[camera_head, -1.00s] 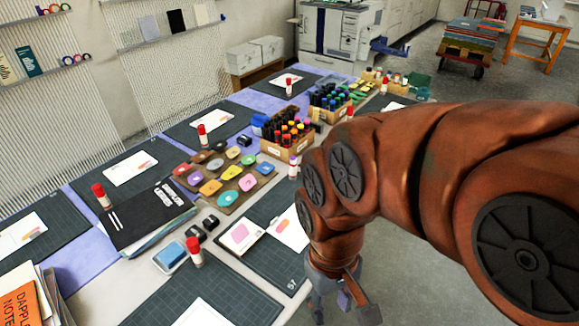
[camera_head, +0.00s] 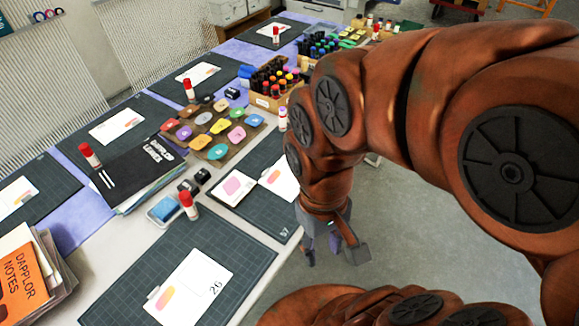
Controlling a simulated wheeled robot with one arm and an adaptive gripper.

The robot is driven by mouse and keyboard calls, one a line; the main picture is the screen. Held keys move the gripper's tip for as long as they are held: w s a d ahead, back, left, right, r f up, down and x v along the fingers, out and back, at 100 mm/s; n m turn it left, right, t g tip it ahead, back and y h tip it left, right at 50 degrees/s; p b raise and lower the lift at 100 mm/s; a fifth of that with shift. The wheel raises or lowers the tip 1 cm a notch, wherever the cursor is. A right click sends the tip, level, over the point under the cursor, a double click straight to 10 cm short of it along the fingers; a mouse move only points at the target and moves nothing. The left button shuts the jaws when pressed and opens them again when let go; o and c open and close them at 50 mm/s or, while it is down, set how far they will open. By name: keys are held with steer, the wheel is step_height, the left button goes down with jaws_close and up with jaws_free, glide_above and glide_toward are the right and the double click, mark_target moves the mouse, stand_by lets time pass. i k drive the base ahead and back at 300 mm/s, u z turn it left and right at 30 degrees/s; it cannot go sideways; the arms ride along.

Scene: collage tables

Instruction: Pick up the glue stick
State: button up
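Several upright glue sticks with white bodies and red caps stand on the tables. The nearest glue stick (camera_head: 188,206) is beside a blue ink pad, at the edge of a dark cutting mat. Another glue stick (camera_head: 90,156) stands by the black folder, and a third (camera_head: 190,91) stands farther back. A white tube with a darker cap (camera_head: 282,119) stands near the marker box, close to my arm in the picture. My gripper (camera_head: 331,254) hangs past the table's right edge, over the floor. Its fingers look apart with nothing between them. It is clear of every glue stick.
A blue ink pad (camera_head: 165,209) and small black stamps (camera_head: 189,188) crowd the nearest glue stick. A tray of coloured pads (camera_head: 176,149), a marker box (camera_head: 261,100) and an orange notebook (camera_head: 20,280) also occupy the table.

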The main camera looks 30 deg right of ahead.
mark_target(281, 115)
steer(key=u, duration=3.4)
steer(key=k, duration=1.85)
steer(key=z, duration=1.15)
